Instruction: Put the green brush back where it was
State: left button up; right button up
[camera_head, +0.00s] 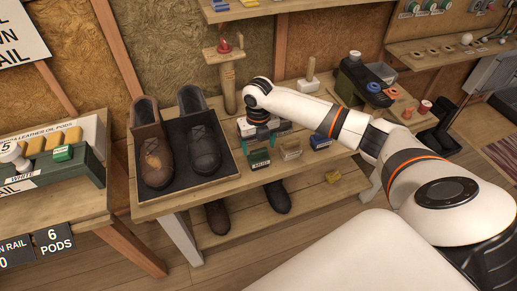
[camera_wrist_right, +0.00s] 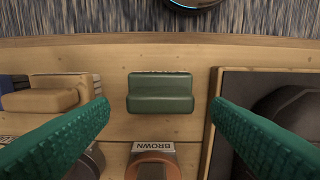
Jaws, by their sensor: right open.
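The green brush (camera_head: 260,159) lies near the front edge of the wooden bench (camera_head: 200,204), just right of the shoe box. In the right wrist view the green brush (camera_wrist_right: 160,95) lies on bare wood, between the fingers in the picture but not touching them. My right gripper (camera_head: 260,128) is over the bench behind the brush, partly hidden by its own wrist. Its green-padded fingers (camera_wrist_right: 163,125) are wide apart with nothing held. My left gripper is in neither view.
A shoe box (camera_head: 222,178) with two shoes stands left of the brush. A tan brush (camera_head: 290,150) and a blue one (camera_head: 320,141) lie to its right. A tin labelled BROWN (camera_wrist_right: 152,158) is close behind it.

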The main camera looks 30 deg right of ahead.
aim_at(259, 149)
notch_tip(259, 149, up, 9)
dwell(0.3)
